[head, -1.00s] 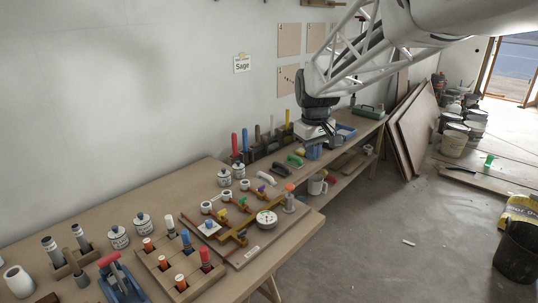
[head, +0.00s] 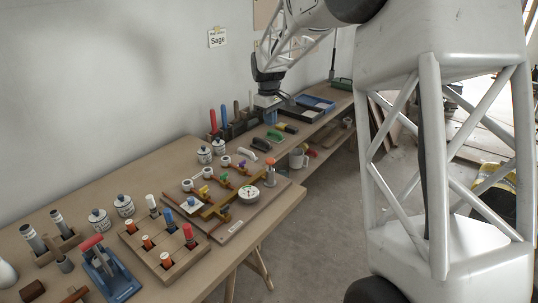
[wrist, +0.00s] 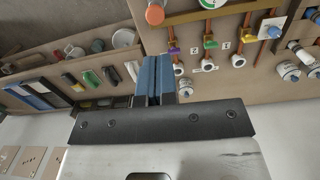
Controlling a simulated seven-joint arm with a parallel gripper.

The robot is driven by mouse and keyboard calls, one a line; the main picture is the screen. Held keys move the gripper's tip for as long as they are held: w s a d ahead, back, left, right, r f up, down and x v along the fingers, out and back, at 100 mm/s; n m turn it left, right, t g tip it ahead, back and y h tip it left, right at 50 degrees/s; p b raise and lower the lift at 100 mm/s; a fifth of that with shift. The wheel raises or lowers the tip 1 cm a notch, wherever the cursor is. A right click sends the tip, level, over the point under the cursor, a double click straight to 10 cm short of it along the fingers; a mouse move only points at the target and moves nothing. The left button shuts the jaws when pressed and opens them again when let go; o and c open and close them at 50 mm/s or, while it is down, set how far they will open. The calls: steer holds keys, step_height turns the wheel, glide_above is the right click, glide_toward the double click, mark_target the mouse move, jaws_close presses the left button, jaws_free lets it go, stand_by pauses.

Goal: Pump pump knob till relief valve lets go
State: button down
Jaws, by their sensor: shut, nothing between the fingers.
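The pump knob (head: 270,162) is an orange-red cap on a grey post at the right end of the brown pipe board (head: 233,228). In the wrist view the knob (wrist: 155,14) is at the top, beyond my fingertips. A round white gauge (head: 249,194) sits left of the knob on the brass-coloured pipes. A small blue part on a white plate (head: 191,204) is at the board's left end; I cannot tell whether it is the relief valve. My gripper (head: 270,119), with blue fingers (wrist: 154,62), is shut and empty, behind the knob and apart from it.
Coloured valve handles and white cups stand along the board's back. A wooden block with coloured pegs (head: 164,252) is left of it. Several handled tools (head: 275,137) lie behind, near my gripper, with a white mug (head: 298,159) to the right.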

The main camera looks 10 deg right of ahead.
mark_target(269, 159)
steer(key=shift+w+a+f+n, duration=0.2)
steer(key=shift+w+f, duration=0.25)
steer(key=shift+w, duration=0.3)
steer(key=shift+w+a+f+n, duration=0.15)
steer(key=shift+w+f, duration=0.3)
steer(key=shift+w, duration=0.25)
steer(key=shift+f, duration=0.15)
steer(key=f, duration=1.3)
steer(key=shift+s+d+f, duration=0.25)
steer(key=shift+d+f, duration=0.1)
steer(key=shift+f, duration=1.6)
steer(key=shift+s, duration=0.1)
step_height(269, 159, up, 14)
steer(key=shift+w+a+r, duration=0.25)
steer(key=shift+w+a, duration=0.1)
